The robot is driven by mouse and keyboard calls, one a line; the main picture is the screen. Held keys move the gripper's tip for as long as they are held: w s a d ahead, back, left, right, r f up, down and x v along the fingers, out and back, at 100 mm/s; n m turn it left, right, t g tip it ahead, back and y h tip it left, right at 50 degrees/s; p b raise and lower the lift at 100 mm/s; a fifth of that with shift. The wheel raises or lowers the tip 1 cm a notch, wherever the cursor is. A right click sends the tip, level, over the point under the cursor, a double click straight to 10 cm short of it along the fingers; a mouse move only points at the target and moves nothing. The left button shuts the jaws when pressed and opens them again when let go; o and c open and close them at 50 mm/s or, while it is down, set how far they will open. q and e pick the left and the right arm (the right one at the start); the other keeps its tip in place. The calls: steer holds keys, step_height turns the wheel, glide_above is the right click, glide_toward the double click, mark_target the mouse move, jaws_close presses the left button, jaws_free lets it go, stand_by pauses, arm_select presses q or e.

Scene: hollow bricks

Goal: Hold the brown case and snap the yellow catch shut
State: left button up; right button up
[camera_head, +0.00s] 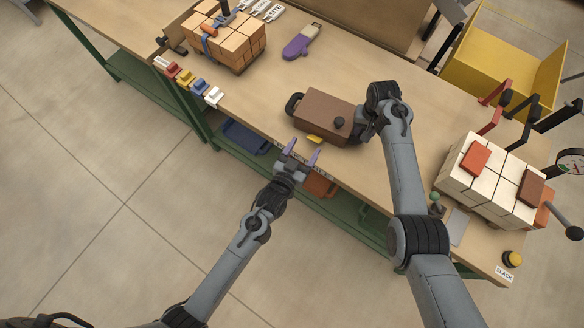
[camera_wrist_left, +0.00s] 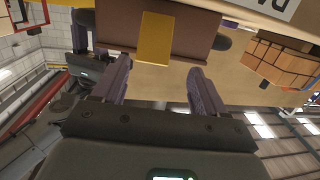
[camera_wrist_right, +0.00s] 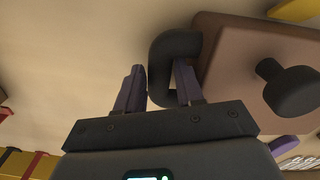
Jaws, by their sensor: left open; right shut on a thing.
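The brown case (camera_head: 325,108) lies on the bench near its front edge, with a black knob on top and black handles at its ends. The yellow catch (camera_head: 314,139) sticks out from the case's near side; it also shows in the left wrist view (camera_wrist_left: 155,38). My left gripper (camera_head: 303,152) is open and empty, just in front of the catch and apart from it. In the left wrist view its fingers stand either side of the catch's line. My right gripper (camera_wrist_right: 158,88) is shut on the case's right black handle (camera_wrist_right: 168,62), one finger inside the loop.
A strapped stack of orange bricks (camera_head: 232,45) stands at the back left. A purple tool (camera_head: 300,42) lies behind the case. Pale bricks (camera_head: 488,178) stand at the right, a yellow bin (camera_head: 500,60) at the back right. Small coloured clips (camera_head: 188,80) line the left edge.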

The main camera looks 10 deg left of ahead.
arm_select(q)
steer(key=v, duration=0.7)
steer(key=shift+f, duration=0.45)
stand_by(0.5)
steer(key=v, duration=1.2)
